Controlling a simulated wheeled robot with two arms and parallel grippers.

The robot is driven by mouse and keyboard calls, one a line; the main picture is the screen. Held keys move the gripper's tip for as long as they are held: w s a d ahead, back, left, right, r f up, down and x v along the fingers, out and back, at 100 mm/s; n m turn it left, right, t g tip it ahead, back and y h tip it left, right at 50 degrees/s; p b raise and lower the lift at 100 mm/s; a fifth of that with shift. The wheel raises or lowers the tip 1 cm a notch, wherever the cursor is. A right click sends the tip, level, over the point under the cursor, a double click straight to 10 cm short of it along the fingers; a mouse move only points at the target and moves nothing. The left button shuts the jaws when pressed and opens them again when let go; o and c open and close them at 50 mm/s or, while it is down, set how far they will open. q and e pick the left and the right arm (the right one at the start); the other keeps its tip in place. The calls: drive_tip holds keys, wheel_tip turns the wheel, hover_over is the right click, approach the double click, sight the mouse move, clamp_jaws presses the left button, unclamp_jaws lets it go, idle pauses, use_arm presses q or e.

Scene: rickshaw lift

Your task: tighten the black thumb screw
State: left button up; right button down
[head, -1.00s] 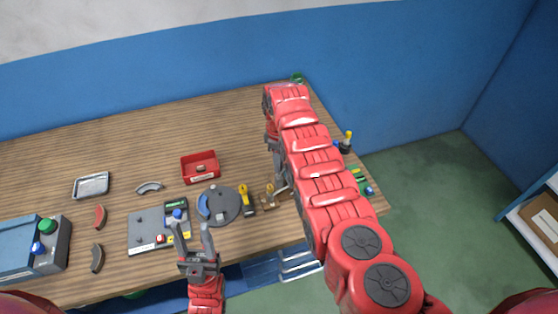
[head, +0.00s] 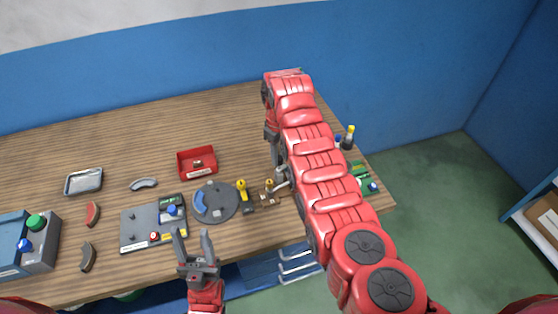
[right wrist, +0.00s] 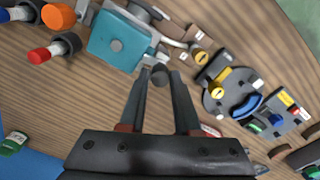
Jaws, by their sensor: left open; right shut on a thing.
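In the right wrist view the black thumb screw (right wrist: 160,72) is a small dark round knob beside a teal block (right wrist: 112,38) with grey metal fittings. My right gripper (right wrist: 160,80) has its fingertips on both sides of the knob and is shut on it. In the head view my right arm hides the teal block and the screw; only part of the right gripper (head: 280,178) shows at the arm's left edge. My left gripper (head: 194,240) is open and empty at the table's front edge, in front of the grey board (head: 137,232).
Bottles (head: 348,138) stand at the right edge. The back left of the table is clear.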

drive_tip(key=shift+m+b, duration=1.25)
drive_tip(key=shift+m, duration=0.05)
drive_tip(key=c, duration=0.6)
unclamp_jaws()
drive_tip(key=shift+r, duration=0.2)
wheel_tip(320, 180, up, 17)
drive_tip(key=p, duration=0.6)
